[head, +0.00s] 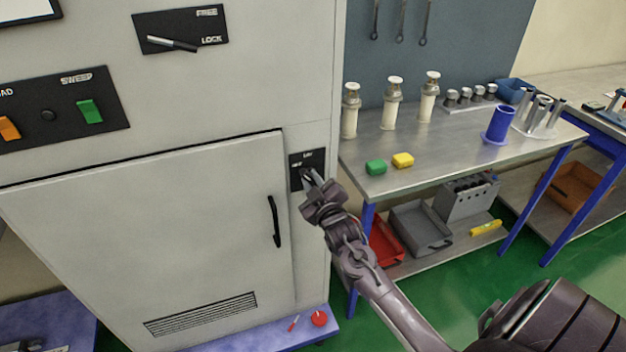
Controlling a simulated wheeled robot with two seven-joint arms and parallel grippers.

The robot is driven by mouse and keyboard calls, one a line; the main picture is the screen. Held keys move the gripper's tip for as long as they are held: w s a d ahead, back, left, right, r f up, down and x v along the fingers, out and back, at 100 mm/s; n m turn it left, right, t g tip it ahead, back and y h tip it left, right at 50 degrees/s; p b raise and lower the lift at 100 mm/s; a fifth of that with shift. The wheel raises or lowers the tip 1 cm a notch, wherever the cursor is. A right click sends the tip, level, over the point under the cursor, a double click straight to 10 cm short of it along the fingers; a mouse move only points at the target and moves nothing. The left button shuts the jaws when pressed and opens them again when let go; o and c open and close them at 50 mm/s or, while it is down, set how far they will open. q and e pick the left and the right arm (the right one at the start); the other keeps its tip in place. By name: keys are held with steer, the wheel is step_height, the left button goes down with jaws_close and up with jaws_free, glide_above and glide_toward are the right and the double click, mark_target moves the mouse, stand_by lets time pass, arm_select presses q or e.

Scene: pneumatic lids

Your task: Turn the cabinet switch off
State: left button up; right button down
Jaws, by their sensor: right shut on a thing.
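The cabinet switch (297,167) is on a small black plate on the right part of the grey cabinet front, beside the door's upper right corner. My right gripper (308,178) is at this plate, shut on the switch's knob. The gripper hides most of the knob, so its exact angle cannot be told. The plate's small lettering is too blurred to read fully. My left gripper is not in view.
The cabinet door (150,230) is shut, with a black handle (274,222). Above are a FREE/LOCK lever (172,43) and a panel with a green SWEEP switch (89,111). A metal workbench (440,150) with bottles and small blocks stands close on the right.

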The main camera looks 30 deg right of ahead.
steer(key=n, duration=0.2)
steer(key=n+p, duration=0.1)
steer(key=n, duration=0.2)
steer(key=shift+a+f+n, duration=0.15)
steer(key=shift+n, duration=0.15)
steer(key=shift+f+n+p, duration=0.2)
steer(key=shift+n+p, duration=0.35)
steer(key=shift+n, duration=1.75)
steer(key=c, duration=1.3)
jaws_free()
steer(key=shift+b+v, duration=0.8)
steer(key=shift+v, duration=3.05)
steer(key=shift+f, duration=0.1)
